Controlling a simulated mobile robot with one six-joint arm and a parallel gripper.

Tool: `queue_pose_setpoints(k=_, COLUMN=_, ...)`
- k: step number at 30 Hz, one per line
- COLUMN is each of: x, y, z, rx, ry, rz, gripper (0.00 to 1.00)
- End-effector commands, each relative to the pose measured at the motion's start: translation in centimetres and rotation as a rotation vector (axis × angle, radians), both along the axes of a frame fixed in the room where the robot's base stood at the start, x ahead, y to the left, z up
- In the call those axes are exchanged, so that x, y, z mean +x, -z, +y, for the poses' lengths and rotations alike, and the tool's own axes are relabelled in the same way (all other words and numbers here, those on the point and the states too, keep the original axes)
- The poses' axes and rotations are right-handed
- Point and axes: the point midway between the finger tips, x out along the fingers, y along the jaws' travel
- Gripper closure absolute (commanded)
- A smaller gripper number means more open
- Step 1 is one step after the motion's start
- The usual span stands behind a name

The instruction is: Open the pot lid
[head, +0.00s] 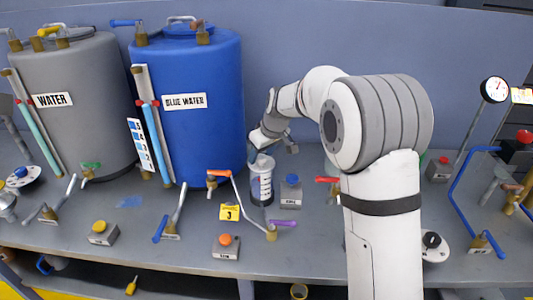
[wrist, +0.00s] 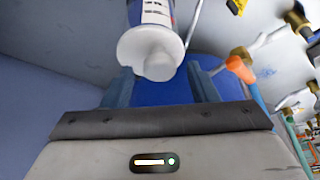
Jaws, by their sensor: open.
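A white labelled pot (head: 261,180) stands upright on the grey bench in front of the blue tank. Its white lid (wrist: 150,48) is on it in the wrist view, where the pot appears upside down at the top. My gripper (head: 268,146) is just above and behind the pot in the head view. My gripper hides part of the pot's top in the head view.
The blue tank (head: 205,120) and grey water tank (head: 75,120) stand at left. A blue-button box (head: 291,192) is right, a purple-handled valve (head: 283,223) in front.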

Motion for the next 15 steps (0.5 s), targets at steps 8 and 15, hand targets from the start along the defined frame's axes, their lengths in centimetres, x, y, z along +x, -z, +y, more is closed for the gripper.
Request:
queue_pose_setpoints(k=8, x=0.17, y=0.51, z=0.15, rx=0.0, ry=0.0, rz=-0.001, gripper=0.47)
queue_pose_setpoints(k=15, x=0.15, y=0.5, z=0.13, rx=0.0, ry=0.0, rz=-0.001, gripper=0.61)
